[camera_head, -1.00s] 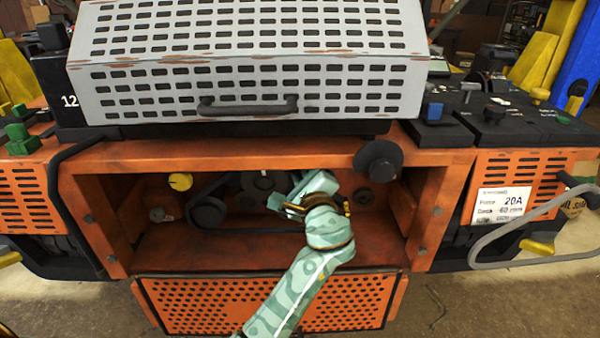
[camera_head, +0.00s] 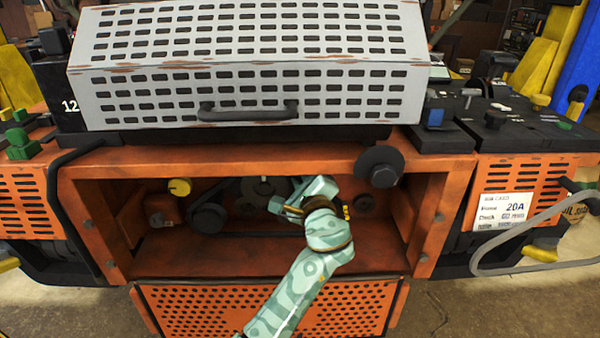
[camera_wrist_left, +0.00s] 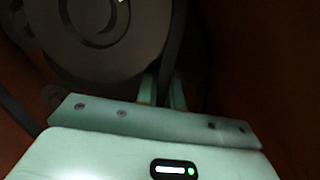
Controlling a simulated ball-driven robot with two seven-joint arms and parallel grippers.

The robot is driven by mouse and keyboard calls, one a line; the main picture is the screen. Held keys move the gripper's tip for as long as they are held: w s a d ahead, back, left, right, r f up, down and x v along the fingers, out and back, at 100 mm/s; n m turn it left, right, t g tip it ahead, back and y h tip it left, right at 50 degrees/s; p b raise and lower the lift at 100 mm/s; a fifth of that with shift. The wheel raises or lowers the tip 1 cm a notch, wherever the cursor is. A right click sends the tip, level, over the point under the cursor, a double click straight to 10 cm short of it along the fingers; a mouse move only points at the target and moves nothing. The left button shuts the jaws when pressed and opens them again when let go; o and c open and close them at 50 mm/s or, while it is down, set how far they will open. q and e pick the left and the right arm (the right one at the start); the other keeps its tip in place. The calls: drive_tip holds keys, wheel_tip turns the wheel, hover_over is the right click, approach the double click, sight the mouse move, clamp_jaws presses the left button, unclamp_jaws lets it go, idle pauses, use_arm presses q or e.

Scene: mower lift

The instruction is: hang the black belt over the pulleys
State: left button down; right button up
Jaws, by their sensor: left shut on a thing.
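The black belt (camera_head: 208,192) loops around the small dark left pulley (camera_head: 207,216) inside the orange housing. Its upper run slants up right towards the large grey pulley (camera_head: 262,188), and its lower run goes right behind my arm. My left gripper (camera_head: 294,205) is in the housing at the right side of the large pulley. In the left wrist view the gripper (camera_wrist_left: 163,90) is shut on the belt (camera_wrist_left: 174,45), a dark strip beside the large pulley's disc (camera_wrist_left: 110,58). Whether the belt sits in the large pulley's groove is hard to tell. My right gripper is not in view.
The orange housing (camera_head: 428,215) walls in the pulleys on both sides, with a ledge above. A yellow knob (camera_head: 180,187) and a dark round knob (camera_head: 379,166) are near. A grey perforated cover (camera_head: 250,90) stands above. A grey cable (camera_head: 500,240) hangs at right.

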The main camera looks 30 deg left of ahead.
use_arm(q)
drive_tip(key=shift+f, duration=0.3)
drive_tip(key=c, duration=1.5)
unclamp_jaws()
drive_tip(key=shift+d, duration=0.1)
drive_tip(key=shift+o, duration=0.2)
drive_tip(key=shift+f, duration=0.1)
